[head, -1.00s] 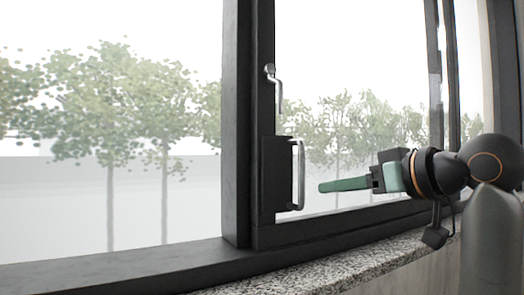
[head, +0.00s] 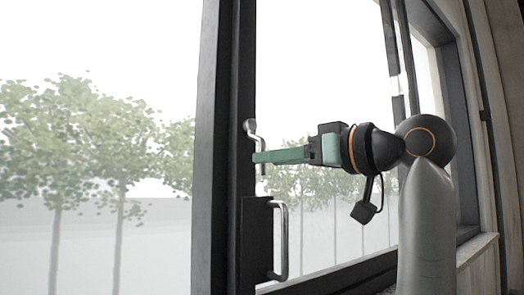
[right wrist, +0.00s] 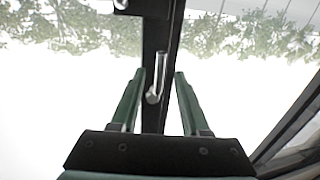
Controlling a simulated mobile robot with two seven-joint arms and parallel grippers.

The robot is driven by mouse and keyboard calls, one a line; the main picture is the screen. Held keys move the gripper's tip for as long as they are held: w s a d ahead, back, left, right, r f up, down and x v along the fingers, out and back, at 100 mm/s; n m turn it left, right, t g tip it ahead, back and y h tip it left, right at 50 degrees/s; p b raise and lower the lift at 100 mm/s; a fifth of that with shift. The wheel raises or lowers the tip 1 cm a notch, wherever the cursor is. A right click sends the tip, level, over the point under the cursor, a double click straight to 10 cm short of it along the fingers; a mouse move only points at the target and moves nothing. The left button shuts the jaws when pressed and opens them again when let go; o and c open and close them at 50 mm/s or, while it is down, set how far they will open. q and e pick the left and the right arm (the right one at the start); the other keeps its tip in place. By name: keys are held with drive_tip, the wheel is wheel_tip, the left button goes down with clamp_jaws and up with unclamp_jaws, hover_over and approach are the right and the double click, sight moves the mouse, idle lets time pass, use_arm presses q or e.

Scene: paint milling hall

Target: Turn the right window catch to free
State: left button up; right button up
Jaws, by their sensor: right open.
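The right window catch is a small silver lever (head: 251,128) on the dark window frame. Its rounded pivot is at the top and its arm hangs down. My right gripper (head: 255,157) comes in from the right with green fingers, which cover part of the lever in the head view. In the right wrist view, which is upside down, the lever (right wrist: 159,70) lies between the two spread fingers of my open right gripper (right wrist: 160,76). I cannot tell whether a finger touches it. My left gripper is in neither view.
A silver pull handle (head: 284,240) on a dark plate stands below the catch, under my right gripper. The dark upright frame (head: 210,150) is just left of the catch. A stone sill (head: 476,247) runs below right. Trees show outside through the glass.

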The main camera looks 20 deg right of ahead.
drive_tip(key=shift+p+x, duration=0.4)
drive_tip(key=shift+x, duration=1.35)
clamp_jaws()
